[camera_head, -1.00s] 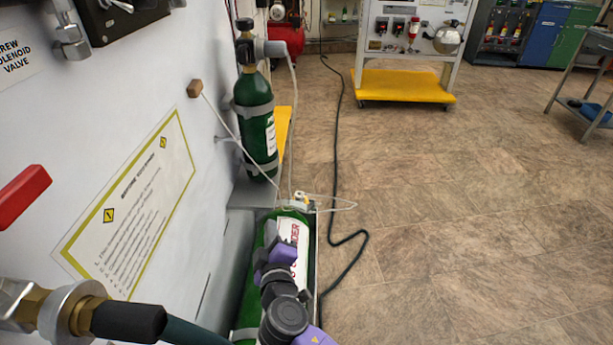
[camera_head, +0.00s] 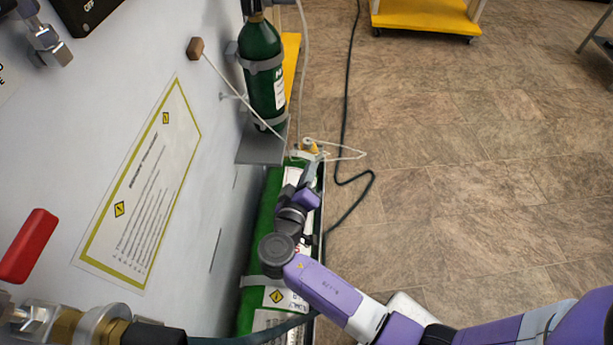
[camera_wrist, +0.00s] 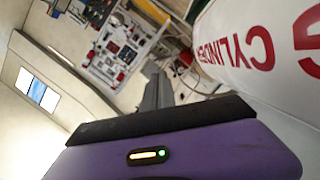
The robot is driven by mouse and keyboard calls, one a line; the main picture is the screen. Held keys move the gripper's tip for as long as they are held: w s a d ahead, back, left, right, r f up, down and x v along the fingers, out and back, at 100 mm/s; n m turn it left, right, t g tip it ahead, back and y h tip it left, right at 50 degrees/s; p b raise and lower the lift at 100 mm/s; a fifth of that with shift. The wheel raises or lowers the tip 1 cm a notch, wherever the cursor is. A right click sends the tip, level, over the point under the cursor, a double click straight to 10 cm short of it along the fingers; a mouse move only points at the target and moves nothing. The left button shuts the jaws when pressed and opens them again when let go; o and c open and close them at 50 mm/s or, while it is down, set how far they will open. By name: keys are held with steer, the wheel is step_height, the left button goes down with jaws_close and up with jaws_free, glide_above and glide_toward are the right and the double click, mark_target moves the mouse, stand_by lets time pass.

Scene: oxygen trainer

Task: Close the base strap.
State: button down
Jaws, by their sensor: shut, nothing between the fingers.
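A large green cylinder (camera_head: 262,235) with a white label lies along the foot of the white panel. A grey strap (camera_head: 258,282) crosses its near part; I cannot tell whether it is fastened. Which one is the base strap is unclear. My gripper (camera_head: 311,172) is shut and empty, above the far end of the large cylinder. In the wrist view, my gripper (camera_wrist: 157,90) is beside the cylinder's white label (camera_wrist: 245,45).
A grey shelf (camera_head: 258,150) holds the smaller cylinder. A thin white tube (camera_head: 345,153) loops near my gripper. A black cable (camera_head: 348,110) runs along the floor to the right. A red handle (camera_head: 28,245) sticks out from the panel. The tiled floor (camera_head: 450,180) is largely clear.

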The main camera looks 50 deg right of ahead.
mark_target(319, 159)
steer(key=shift+x, duration=2.55)
steer(key=shift+s+d+f+m+b, duration=0.15)
steer(key=shift+s+f+m+b, duration=0.1)
steer(key=shift+f+m+b, duration=0.65)
steer(key=shift+s+d+y+b, duration=0.1)
steer(key=shift+y+b, duration=0.2)
steer(key=shift+b, duration=0.3)
steer(key=shift+r, duration=0.1)
